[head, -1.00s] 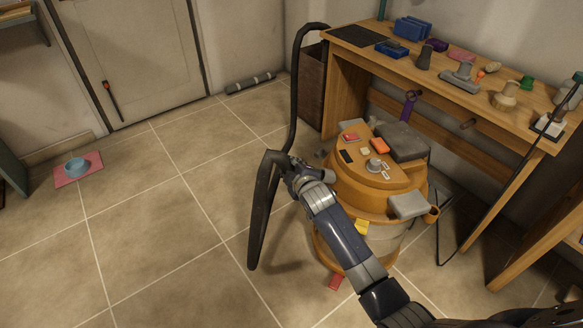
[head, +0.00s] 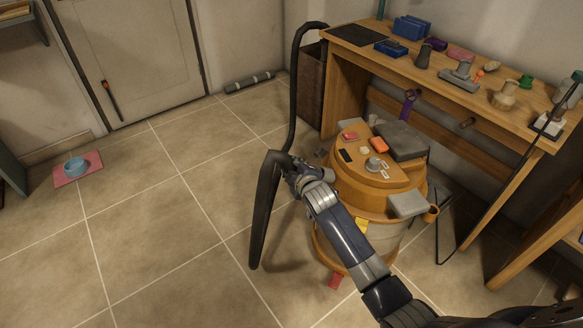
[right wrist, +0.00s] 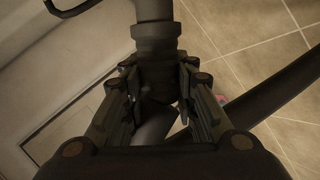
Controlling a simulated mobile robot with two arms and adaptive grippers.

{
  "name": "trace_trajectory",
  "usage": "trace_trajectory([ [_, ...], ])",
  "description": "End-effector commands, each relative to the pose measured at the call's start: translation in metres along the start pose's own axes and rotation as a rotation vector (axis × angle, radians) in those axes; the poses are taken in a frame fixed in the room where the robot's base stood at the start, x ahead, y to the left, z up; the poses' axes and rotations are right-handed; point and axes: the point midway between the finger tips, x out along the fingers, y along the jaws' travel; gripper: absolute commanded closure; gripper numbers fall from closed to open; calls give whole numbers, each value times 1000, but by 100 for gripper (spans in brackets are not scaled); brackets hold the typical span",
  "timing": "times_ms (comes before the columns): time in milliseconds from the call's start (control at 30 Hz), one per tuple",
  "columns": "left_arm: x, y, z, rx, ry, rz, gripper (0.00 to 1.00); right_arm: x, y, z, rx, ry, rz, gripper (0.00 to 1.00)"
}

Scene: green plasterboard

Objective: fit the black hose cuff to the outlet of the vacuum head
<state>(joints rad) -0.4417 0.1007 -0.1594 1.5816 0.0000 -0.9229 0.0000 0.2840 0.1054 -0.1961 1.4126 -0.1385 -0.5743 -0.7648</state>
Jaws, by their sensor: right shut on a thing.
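The black hose (head: 265,210) runs from the bench side, bends at my right gripper and hangs down towards the floor. My right gripper (head: 289,168) is shut on the hose's cuff at this bend, left of the vacuum. In the right wrist view the dark ribbed cuff (right wrist: 156,58) sits between the two fingers (right wrist: 157,88). The orange vacuum head (head: 345,178) tops a round drum. A grey round knob or port (head: 374,164) is on top; I cannot tell whether it is the outlet. The cuff is apart from the head. My left gripper is not in view.
A wooden bench (head: 465,95) holding tools and nozzles stands behind the vacuum. A grey box (head: 402,140) lies on the vacuum head. A blue bowl (head: 75,167) sits on a pink mat at the left.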

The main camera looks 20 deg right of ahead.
Motion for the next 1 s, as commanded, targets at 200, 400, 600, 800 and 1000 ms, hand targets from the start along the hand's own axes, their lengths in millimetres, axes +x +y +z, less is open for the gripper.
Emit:
trace_trajectory([
  [200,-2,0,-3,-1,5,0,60,1,0,7,-2,0,1,98],
  [400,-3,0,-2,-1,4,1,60,3,0,13,-1,0,1,98],
  [600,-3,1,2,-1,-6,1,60,4,0,19,-1,-1,0,98],
  [800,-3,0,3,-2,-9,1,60,5,0,25,-2,0,1,98],
  [1000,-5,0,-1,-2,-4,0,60,7,0,30,-1,1,1,98],
])
